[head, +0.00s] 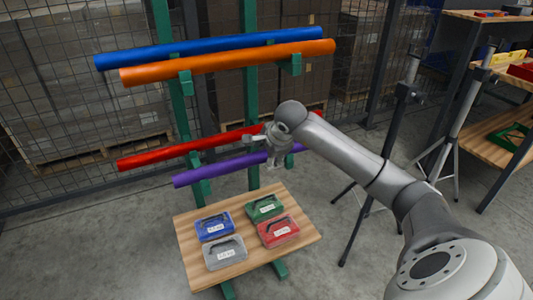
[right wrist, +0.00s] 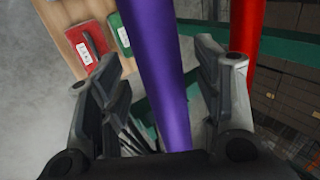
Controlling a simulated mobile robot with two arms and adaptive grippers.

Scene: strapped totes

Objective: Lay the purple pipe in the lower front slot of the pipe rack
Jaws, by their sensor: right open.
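The purple pipe (head: 222,170) lies along the lower front of the green pipe rack (head: 252,88), in front of the red pipe (head: 155,159). It looks borne by the lower left arm of the rack; its contact at the right is hidden behind my gripper. My right gripper (head: 270,157) is at the right part of the purple pipe. In the right wrist view the purple pipe (right wrist: 160,60) passes between the spread fingers of my right gripper (right wrist: 158,75), with gaps on both sides. My left gripper is not in view.
A blue pipe (head: 205,48) and an orange pipe (head: 225,62) lie on the upper arms. A wooden board (head: 190,245) with several labelled cases sits below. Tripod stands (head: 392,135) and shelving are at the right; a mesh fence (head: 40,110) is behind.

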